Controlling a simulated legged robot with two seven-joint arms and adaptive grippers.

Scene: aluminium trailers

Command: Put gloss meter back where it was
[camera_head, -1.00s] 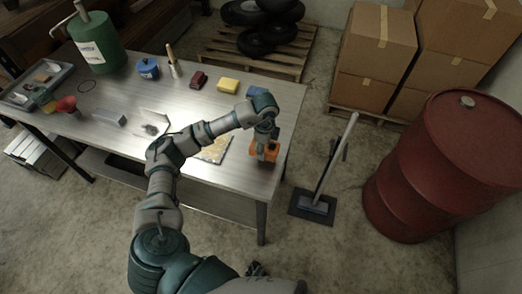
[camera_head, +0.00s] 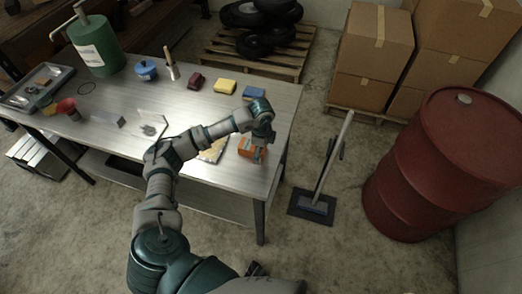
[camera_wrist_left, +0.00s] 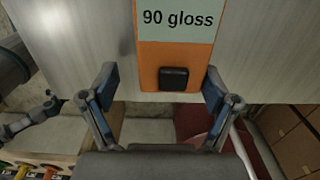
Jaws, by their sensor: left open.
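The gloss meter (camera_head: 249,152) is an orange block on the right end of the metal table, near its front right corner. In the left wrist view the gloss meter (camera_wrist_left: 175,55) shows a pale display reading "90 gloss" and a black square button. My left gripper (camera_head: 261,152) is over the meter's right side in the head view. In the wrist view my left gripper (camera_wrist_left: 160,84) is open, one finger on each side of the meter's button end, with gaps between. The gripper hides part of the meter in the head view. My right gripper is not clearly seen.
The metal table (camera_head: 215,110) also holds a yellow sponge (camera_head: 225,87), a blue block (camera_head: 253,93), a dark red block (camera_head: 195,81) and a sample panel (camera_head: 214,150) left of the meter. A red drum (camera_head: 430,165) and a floor tool (camera_head: 313,205) stand right of the table.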

